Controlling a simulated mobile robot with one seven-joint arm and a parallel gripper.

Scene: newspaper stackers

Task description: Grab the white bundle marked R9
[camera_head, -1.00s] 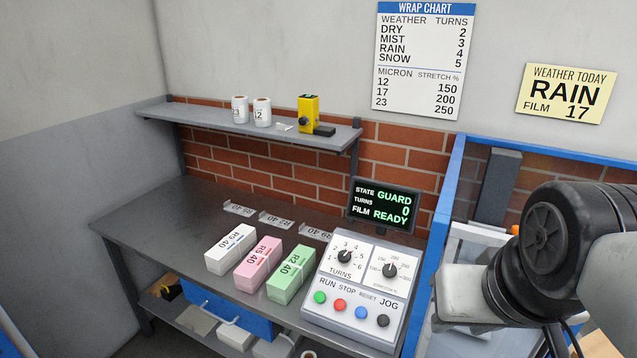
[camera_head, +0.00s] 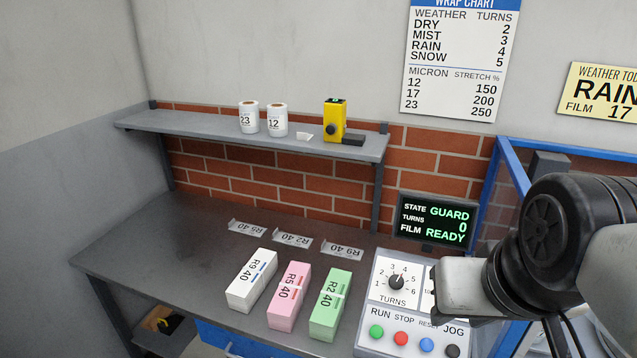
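The white bundle marked R9 40 (camera_head: 252,281) lies on the dark bench top (camera_head: 150,245), leftmost of a row of bundles. A pink bundle marked R5 40 (camera_head: 289,296) lies just right of it, and a green bundle marked R2 40 (camera_head: 330,305) right of that. The white bundle stands clear of any gripper. My arm shows at the right edge, in front of the control panel. My gripper's fingers are not visible in this view.
Tags (camera_head: 292,239) stand behind the bundles. The control panel (camera_head: 392,312) with knobs and buttons sits right of the green bundle, below a display (camera_head: 433,221). A shelf (camera_head: 180,124) with white rolls (camera_head: 277,121) and a yellow device (camera_head: 335,121) hangs above. The bench's left part is clear.

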